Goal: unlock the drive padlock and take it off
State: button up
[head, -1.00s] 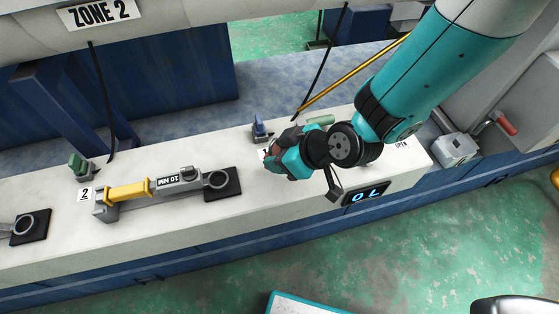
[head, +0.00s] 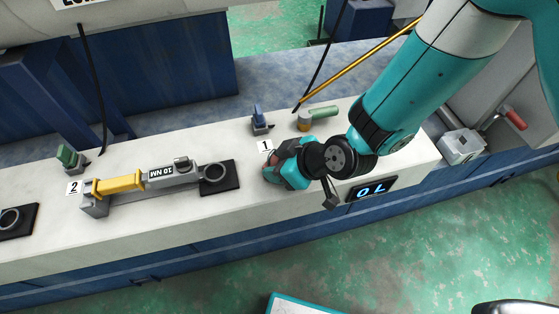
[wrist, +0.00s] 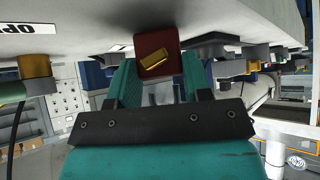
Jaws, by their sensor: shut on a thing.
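My gripper (head: 283,174) is over the front part of the white counter, near the label 1, pointing left. In the wrist view its two teal fingers (wrist: 158,68) are shut on a red block, which looks like the padlock (wrist: 157,42). A brass rectangular piece (wrist: 156,61) shows on the padlock's near face. In the head view only a little dark red shows at the fingertips. The shackle is hidden, and I cannot tell whether it is locked or attached to anything.
Behind my gripper stand a small blue-handled lever (head: 260,122) and a green-handled part with a brass base (head: 305,121). A yellow-handled torque tool (head: 120,183) lies to the left. A lit display (head: 372,188) is on the counter front. A red-handled box (head: 460,147) is at right.

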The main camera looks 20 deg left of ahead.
jog(key=o, duration=1.4)
jog(key=shift+c, duration=0.2)
jog(key=shift+d, duration=0.1)
jog(key=b+v, duration=0.5)
jog(key=v, duration=1.2)
jog(key=shift+s+r, duration=0.1)
jog(key=shift+r, duration=0.05)
